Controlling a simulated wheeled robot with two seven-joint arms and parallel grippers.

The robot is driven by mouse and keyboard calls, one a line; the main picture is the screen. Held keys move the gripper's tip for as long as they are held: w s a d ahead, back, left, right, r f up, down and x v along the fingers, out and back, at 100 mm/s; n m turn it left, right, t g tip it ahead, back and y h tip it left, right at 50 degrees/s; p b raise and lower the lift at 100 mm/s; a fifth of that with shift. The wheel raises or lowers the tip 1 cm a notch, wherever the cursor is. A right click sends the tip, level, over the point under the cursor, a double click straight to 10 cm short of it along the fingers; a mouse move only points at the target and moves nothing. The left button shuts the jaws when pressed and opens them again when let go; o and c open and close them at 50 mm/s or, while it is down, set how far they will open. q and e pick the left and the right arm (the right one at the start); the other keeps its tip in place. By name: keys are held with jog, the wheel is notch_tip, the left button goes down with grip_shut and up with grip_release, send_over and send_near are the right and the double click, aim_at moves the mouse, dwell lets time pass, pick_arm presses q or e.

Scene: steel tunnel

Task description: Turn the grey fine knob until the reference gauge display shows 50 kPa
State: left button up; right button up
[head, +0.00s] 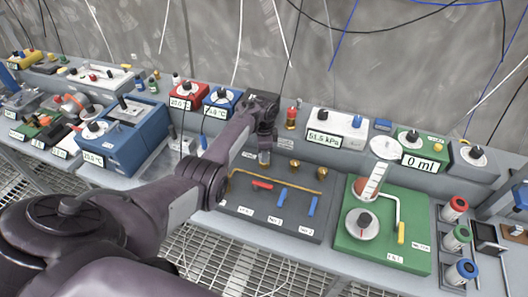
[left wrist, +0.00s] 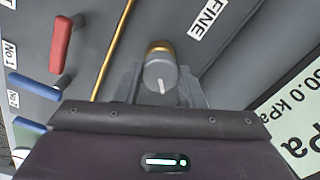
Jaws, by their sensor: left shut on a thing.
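The grey fine knob (left wrist: 160,80), with a white pointer line and a brass collar behind it, sits beside the FINE label (left wrist: 208,17). My left gripper (left wrist: 160,92) is shut on the knob, one finger on each side. In the head view my left gripper (head: 264,158) reaches down to the back of the dark grey panel (head: 262,222) and hides the knob. The white reference gauge (head: 345,122) stands behind the panel; its display (head: 324,140) appears to read 51.5 kPa. In the left wrist view only part of the display (left wrist: 300,125) shows. My right gripper is not in view.
The panel carries a brass pipe (head: 285,188), a red lever (head: 262,185) and blue levers (head: 282,195). Brass fittings (head: 294,166) stand right of my gripper. A green board (head: 385,252) lies to the right, a blue box (head: 135,138) to the left.

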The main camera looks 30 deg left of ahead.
pick_arm(q)
jog(key=o, duration=1)
notch_tip(320, 180, up, 8)
jog(key=shift+f, duration=0.15)
jog(key=shift+f, duration=0.1)
